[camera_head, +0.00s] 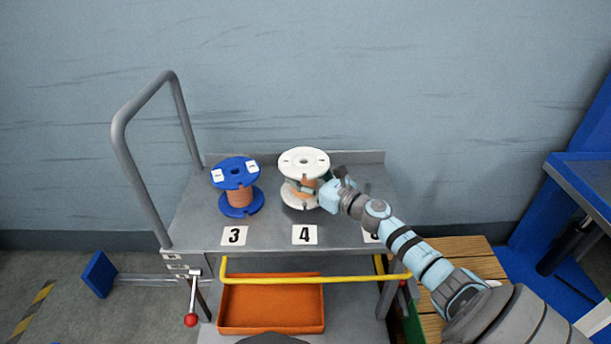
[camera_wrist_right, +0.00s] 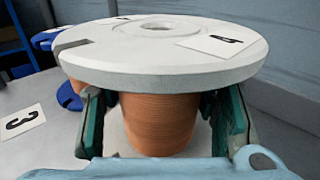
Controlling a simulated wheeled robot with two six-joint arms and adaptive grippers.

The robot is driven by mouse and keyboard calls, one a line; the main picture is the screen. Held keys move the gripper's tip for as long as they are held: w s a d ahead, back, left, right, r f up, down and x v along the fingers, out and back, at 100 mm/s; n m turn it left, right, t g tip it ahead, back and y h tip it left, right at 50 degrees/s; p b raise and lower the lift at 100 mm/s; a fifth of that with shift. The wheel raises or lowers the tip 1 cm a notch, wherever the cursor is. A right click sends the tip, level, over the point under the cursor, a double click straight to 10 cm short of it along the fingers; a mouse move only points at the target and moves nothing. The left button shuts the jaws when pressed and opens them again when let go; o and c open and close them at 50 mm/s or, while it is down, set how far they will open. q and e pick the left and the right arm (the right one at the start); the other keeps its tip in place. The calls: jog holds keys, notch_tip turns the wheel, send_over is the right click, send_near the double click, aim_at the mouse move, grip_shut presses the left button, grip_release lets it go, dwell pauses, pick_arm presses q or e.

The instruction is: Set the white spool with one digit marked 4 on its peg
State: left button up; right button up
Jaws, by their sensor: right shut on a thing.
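The white spool (camera_head: 304,159) with a copper-coloured winding stands upright behind the plate marked 4 (camera_head: 304,235) on the grey cart top. In the right wrist view its white top flange (camera_wrist_right: 160,72) carries a label marked 4 (camera_wrist_right: 228,42). My right gripper (camera_head: 317,187) comes in from the right and is shut on the spool's winding (camera_wrist_right: 160,122), below the top flange, one finger on each side. The peg is hidden, and I cannot tell whether the lower flange touches the cart top. My left gripper is not in view.
A blue spool (camera_head: 237,172) stands close on the left, behind the plate marked 3 (camera_head: 234,236). A third plate (camera_head: 371,237) is partly hidden by my right arm. The cart has a grey handle (camera_head: 118,150) at left and a low back rim. An orange tray (camera_head: 271,303) lies below.

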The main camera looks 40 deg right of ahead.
jog(key=shift+d+f+b, duration=0.2)
jog(key=shift+f+b, duration=0.15)
jog(key=shift+f, duration=0.4)
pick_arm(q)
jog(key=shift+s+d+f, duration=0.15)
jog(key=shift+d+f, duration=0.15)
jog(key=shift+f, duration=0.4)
pick_arm(e)
jog(key=shift+s+d+f, duration=0.1)
jog(key=shift+d+f, duration=0.05)
jog(key=shift+a+r+p, duration=0.35)
jog(key=shift+r+p, duration=0.05)
jog(key=shift+p, duration=0.2)
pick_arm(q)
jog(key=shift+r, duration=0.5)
pick_arm(e)
jog(key=shift+w+a+r, duration=0.2)
pick_arm(q)
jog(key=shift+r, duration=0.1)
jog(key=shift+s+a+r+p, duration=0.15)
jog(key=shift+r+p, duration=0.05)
jog(key=shift+p, duration=0.2)
pick_arm(e)
jog(key=shift+a+r, duration=0.2)
jog(key=shift+r, duration=0.35)
